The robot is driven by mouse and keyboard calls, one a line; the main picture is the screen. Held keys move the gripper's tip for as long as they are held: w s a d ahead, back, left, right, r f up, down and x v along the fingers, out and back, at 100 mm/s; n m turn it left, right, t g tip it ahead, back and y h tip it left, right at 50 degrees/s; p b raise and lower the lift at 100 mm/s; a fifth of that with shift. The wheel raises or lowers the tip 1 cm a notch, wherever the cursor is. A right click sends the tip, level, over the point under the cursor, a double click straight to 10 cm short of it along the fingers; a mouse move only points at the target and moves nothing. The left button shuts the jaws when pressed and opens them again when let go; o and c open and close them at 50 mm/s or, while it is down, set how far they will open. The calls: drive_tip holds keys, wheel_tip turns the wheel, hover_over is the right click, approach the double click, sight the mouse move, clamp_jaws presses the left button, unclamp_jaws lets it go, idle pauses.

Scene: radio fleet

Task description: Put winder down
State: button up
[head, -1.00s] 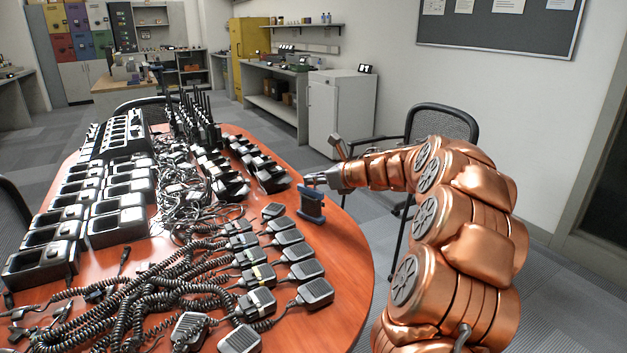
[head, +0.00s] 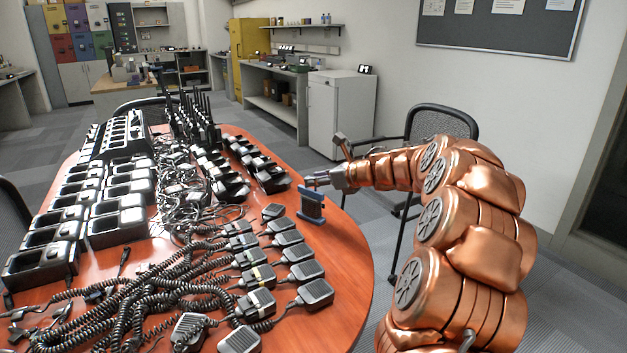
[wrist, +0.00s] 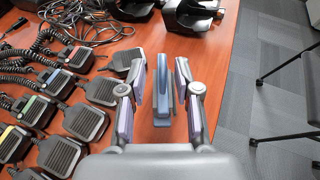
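The winder (head: 311,207) is a small blue spool-like piece with a dark middle. It stands upright on the wooden table near its right edge. In the wrist view the winder (wrist: 162,88) shows from above as a narrow blue shape between my fingers. My gripper (head: 318,179) reaches in from the right at the level of the winder's top. In the wrist view my gripper (wrist: 163,95) is open, with a finger on either side of the winder and gaps showing between. Whether the winder's underside fully rests on the table is hard to see.
Several speaker microphones (head: 316,292) with coiled cords lie left of the winder on the table (head: 345,260). Black charger cups (head: 270,179) stand behind it. The table's curved edge is close on the right, with a chair (head: 440,122) beyond.

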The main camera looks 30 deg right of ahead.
drive_tip(key=v, duration=1)
drive_tip(key=shift+s, duration=0.3)
